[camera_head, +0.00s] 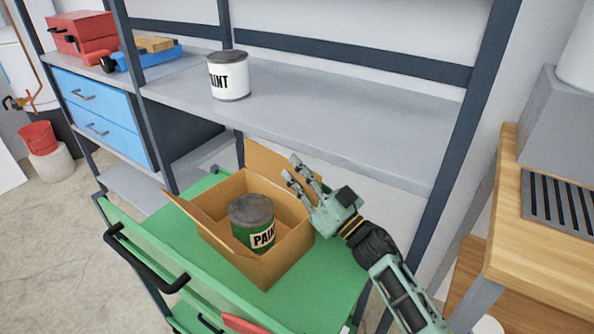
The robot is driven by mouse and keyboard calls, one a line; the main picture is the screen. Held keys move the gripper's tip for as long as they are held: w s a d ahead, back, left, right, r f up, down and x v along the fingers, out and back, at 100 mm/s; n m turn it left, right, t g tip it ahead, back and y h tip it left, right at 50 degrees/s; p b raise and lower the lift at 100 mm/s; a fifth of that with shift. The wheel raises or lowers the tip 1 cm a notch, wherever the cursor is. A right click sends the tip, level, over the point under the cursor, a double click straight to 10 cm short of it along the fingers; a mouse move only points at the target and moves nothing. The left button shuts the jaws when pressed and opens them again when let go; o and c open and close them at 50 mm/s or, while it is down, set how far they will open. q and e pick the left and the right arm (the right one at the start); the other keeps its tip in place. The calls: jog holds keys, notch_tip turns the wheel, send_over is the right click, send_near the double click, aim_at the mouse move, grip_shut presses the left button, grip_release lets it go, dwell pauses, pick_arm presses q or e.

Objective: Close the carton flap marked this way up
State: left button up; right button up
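An open cardboard carton (283,264) stands on the green cart. A green paint can (241,235) with a grey lid sits upright inside it. One flap (198,219) sticks up and outward on the left side, and another flap (268,163) stands raised at the back. No "this way up" marking is readable on the sides facing me. My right gripper (291,168) is over the carton's right rear edge, its fingers apart with nothing visible between them. It hides part of the right rim, and I cannot tell whether it touches the carton. My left gripper is not in view.
The green cart (325,284) has a black handle at the left. Behind it is a grey shelf (330,135) with a white paint can (229,76). A wooden table (497,240) stands at the right. A red bucket (38,138) is far left.

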jog(key=o, duration=0.3)
jog(key=v, duration=0.7)
jog(key=shift+s, duration=0.2)
jog(key=shift+d, duration=0.1)
